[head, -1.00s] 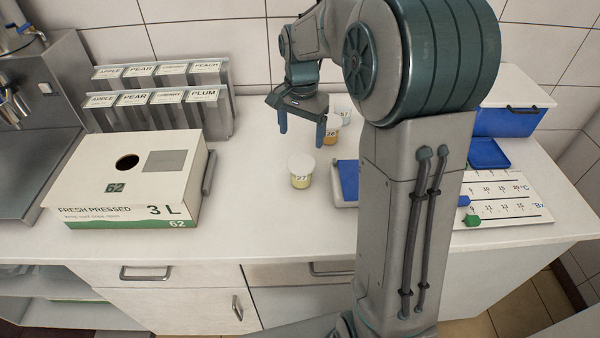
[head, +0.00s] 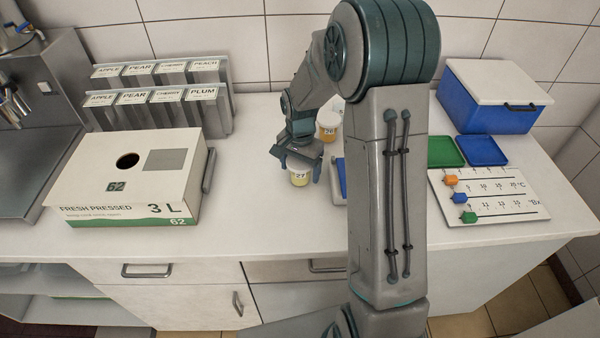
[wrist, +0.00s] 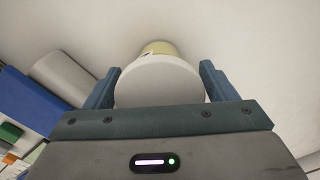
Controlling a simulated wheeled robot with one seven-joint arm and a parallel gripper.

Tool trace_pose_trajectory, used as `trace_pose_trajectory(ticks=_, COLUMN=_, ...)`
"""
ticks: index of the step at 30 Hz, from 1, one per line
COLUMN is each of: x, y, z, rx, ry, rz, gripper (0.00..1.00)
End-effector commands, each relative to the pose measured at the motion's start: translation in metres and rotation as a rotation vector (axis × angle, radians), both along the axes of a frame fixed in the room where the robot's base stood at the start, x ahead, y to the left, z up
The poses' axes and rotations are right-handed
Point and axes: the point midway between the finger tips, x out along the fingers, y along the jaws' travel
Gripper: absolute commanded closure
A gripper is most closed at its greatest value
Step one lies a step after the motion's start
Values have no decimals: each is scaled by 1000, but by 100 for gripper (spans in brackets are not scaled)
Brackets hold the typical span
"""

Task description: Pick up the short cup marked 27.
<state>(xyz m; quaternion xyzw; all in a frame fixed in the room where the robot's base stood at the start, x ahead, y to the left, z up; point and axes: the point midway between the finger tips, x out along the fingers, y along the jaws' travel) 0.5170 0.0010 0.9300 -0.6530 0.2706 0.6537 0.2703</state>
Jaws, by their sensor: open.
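The short cup marked 27 (head: 299,178) stands on the white counter, with a white lid and pale yellow contents. In the wrist view its round white lid (wrist: 160,80) lies between the two fingers. My gripper (head: 298,175) is open, with one finger on each side of the cup. In the wrist view the fingers (wrist: 158,85) stand apart. I cannot tell whether either finger touches the cup. The upper part of the cup is partly hidden by my gripper in the head view.
The cup marked 26 (head: 327,128) stands behind, with orange contents. A blue-topped device (head: 341,172) sits just right, partly behind my arm. A juice box (head: 130,180) stands left. A blue cooler (head: 492,98), trays and a slider board (head: 490,196) are at right.

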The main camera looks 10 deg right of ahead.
Motion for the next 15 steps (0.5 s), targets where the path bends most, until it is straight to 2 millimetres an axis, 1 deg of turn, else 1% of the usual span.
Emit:
trace_pose_trajectory(ticks=6, x=0, y=0, z=-1, rx=0, ry=-1, rz=0, gripper=22)
trace_pose_trajectory(ticks=7, x=0, y=0, z=-1, rx=0, ry=-1, rz=0, gripper=27)
trace_pose_trajectory(ticks=10, x=0, y=0, z=-1, rx=0, ry=-1, rz=0, gripper=55)
trace_pose_trajectory(ticks=11, x=0, y=0, z=-1, rx=0, ry=-1, rz=0, gripper=59)
trace_pose_trajectory(ticks=15, x=0, y=0, z=-1, rx=0, ry=-1, rz=0, gripper=59)
